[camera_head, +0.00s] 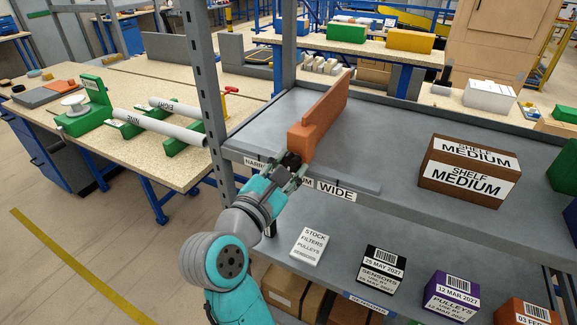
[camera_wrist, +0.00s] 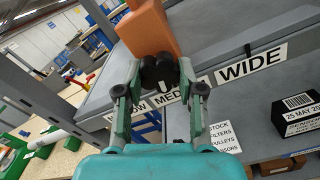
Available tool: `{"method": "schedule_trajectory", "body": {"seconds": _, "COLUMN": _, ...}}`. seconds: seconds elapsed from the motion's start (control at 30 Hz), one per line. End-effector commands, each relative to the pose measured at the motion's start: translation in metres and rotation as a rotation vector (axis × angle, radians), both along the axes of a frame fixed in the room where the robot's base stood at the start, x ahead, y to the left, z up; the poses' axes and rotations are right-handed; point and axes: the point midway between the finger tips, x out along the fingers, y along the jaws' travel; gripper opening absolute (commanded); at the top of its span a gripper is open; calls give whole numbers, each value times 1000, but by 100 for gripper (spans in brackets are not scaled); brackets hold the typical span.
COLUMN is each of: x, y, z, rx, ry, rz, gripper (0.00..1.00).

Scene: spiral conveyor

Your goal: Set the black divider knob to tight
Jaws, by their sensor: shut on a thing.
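The orange divider (camera_head: 324,118) stands on the upper grey shelf, with a block at its front end. The black divider knob (camera_wrist: 160,69) sticks out from that block, and it also shows in the head view (camera_head: 291,160). My gripper (camera_wrist: 160,76) has one finger on each side of the knob and is shut on it. In the head view my gripper (camera_head: 289,172) reaches up to the shelf's front edge. The edge labels read NARROW, partly hidden, MEDIUM (camera_wrist: 178,90), partly hidden, and WIDE (camera_wrist: 250,63). The knob is in front of the MEDIUM label. No label reading "tight" shows.
A grey upright post (camera_head: 210,95) stands left of my gripper. A brown SHELF MEDIUM box (camera_head: 428,187) is on the shelf at right.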

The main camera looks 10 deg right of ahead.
Motion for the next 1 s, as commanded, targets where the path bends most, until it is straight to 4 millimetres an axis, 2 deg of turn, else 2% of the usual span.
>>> {"method": "schedule_trajectory", "body": {"seconds": 0.3, "x": 0, "y": 1, "z": -2, "rx": 104, "ry": -71, "rz": 1, "gripper": 3}}
{"method": "schedule_trajectory", "body": {"seconds": 0.87, "x": 1, "y": 1, "z": -2, "rx": 129, "ry": -88, "rz": 1, "gripper": 3}}
{"method": "schedule_trajectory", "body": {"seconds": 0.9, "x": 1, "y": 1, "z": -2, "rx": 129, "ry": -88, "rz": 1, "gripper": 43}}
{"method": "schedule_trajectory", "body": {"seconds": 1.0, "x": 0, "y": 1, "z": -2, "rx": 129, "ry": -88, "rz": 1, "gripper": 63}}
